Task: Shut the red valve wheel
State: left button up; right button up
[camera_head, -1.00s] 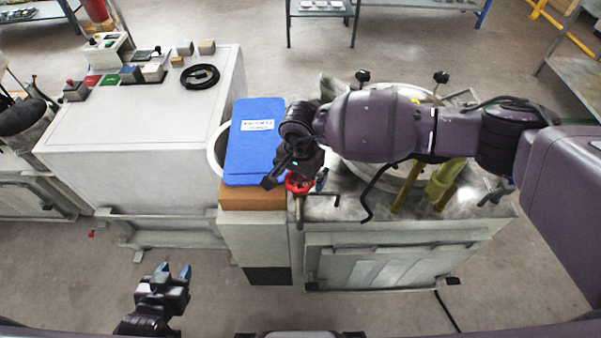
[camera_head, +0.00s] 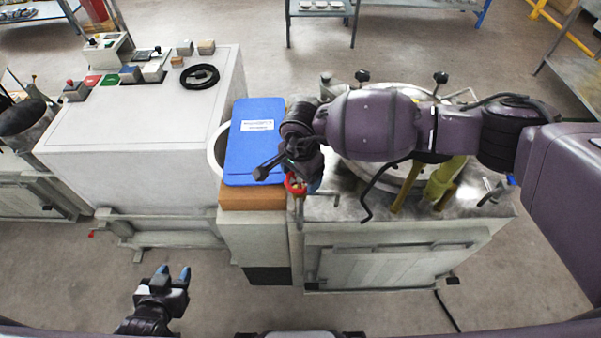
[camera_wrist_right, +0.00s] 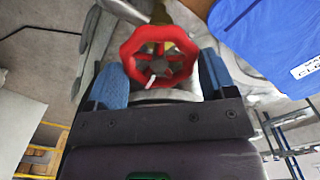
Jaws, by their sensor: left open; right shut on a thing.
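The red valve wheel (camera_head: 294,185) is at the front left edge of the metal-topped bench, partly hidden by my right gripper in the head view. In the right wrist view the red valve wheel (camera_wrist_right: 158,58) is a spoked ring with a pale mark on its lower part. My right gripper (camera_head: 305,177) is over the wheel. Its blue fingertips lie on either side of the wheel's rim in the right wrist view (camera_wrist_right: 158,85), shut on it. My left gripper (camera_head: 173,272) is open and empty, low over the floor at the left.
A blue folder-like board (camera_head: 255,150) lies just left of the wheel on a brown block (camera_head: 250,198). A bent dark rod (camera_head: 372,195) and yellow pipes (camera_head: 408,188) stand to the right. A white cabinet (camera_head: 140,130) is further left. The floor in front is clear.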

jog(key=m, duration=0.5)
jog(key=shift+r+m+p, duration=0.1)
jog(key=shift+m+p, duration=0.2)
jog(key=shift+p, duration=0.1)
jog(key=m+p, duration=0.1)
jog(key=m, duration=0.3)
jog(key=shift+s, duration=0.15)
jog(key=m+p, duration=0.1)
jog(key=m, duration=0.5)
jog(key=shift+s, duration=0.1)
jog(key=shift+m+p, duration=0.55)
jog(key=shift+m, duration=0.55)
jog(key=shift+m+p, duration=0.3)
jog(key=shift+m, duration=0.9)
jog(key=o, duration=0.7)
jog(key=shift+o, duration=0.9)
